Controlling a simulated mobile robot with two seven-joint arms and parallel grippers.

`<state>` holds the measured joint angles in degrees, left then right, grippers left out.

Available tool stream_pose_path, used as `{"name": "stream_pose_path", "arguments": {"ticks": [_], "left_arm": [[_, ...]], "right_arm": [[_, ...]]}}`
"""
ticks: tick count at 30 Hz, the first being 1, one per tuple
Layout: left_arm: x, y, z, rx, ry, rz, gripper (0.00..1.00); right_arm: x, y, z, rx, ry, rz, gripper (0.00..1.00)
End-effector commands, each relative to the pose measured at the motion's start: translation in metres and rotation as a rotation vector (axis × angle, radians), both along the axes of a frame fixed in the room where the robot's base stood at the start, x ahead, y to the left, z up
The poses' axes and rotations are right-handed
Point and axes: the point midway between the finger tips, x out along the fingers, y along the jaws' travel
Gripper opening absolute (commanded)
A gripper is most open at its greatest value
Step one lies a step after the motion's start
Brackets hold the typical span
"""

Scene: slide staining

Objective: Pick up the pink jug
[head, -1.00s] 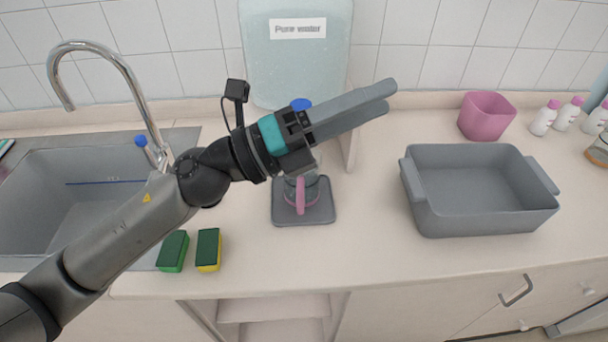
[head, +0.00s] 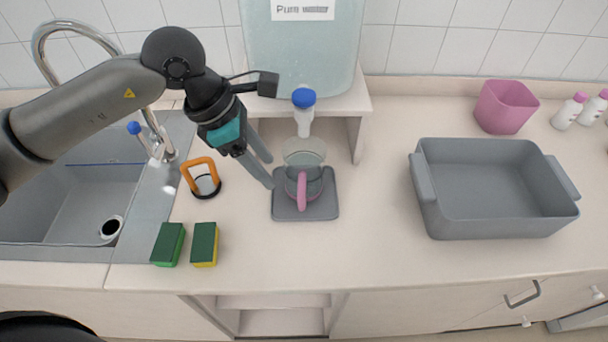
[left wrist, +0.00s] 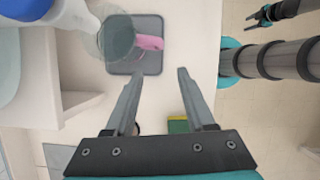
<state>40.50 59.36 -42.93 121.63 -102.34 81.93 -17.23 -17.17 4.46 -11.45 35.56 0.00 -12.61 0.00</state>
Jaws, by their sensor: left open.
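The pink jug (head: 302,204), a clear vessel with a pink handle, stands upright on a small grey mat (head: 330,211) under the blue-topped tap (head: 303,98). In the left wrist view the jug's pink handle (left wrist: 150,42) points toward the right. My left gripper (head: 270,173) is open and empty, just left of the jug, with its fingers angled down toward it. In the left wrist view the gap between the left fingertips (left wrist: 160,72) lies near the mat's edge, and nothing is between them. My right gripper (left wrist: 262,18) is small and far off at the top right.
An orange-handled vessel (head: 199,172) stands left of my left gripper, by the sink (head: 75,200). Two sponges (head: 204,243) lie in front of it. The water tank (head: 310,50) stands behind the jug on a raised shelf. A grey tub (head: 490,222) and pink container (head: 505,107) stand right.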

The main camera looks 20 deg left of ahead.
Motion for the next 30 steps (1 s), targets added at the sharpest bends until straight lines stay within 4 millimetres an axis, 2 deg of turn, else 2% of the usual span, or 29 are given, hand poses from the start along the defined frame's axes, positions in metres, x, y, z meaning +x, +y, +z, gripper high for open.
{"name": "stream_pose_path", "arguments": {"ticks": [3,9,17,25,30], "left_arm": [[0.003,-0.011,-0.026,-0.004,0.006,-0.002,0.55],[0.009,-0.024,-0.057,-0.006,0.003,-0.001,0.55],[0.012,-0.032,-0.074,-0.006,0.002,-0.001,0.55],[0.02,-0.05,-0.107,-0.006,0.003,0.0,0.55],[0.021,-0.052,-0.114,-0.005,0.0,0.0,0.55]], "right_arm": [[-0.001,0.0,0.001,0.0,0.002,0.0,0.5],[-0.001,0.0,0.001,0.0,0.002,0.0,0.5],[-0.001,0.0,0.002,0.0,0.002,0.0,0.5],[-0.001,-0.001,0.005,0.0,0.002,0.0,0.5],[-0.001,-0.001,0.005,-0.002,0.003,0.001,0.5]]}}
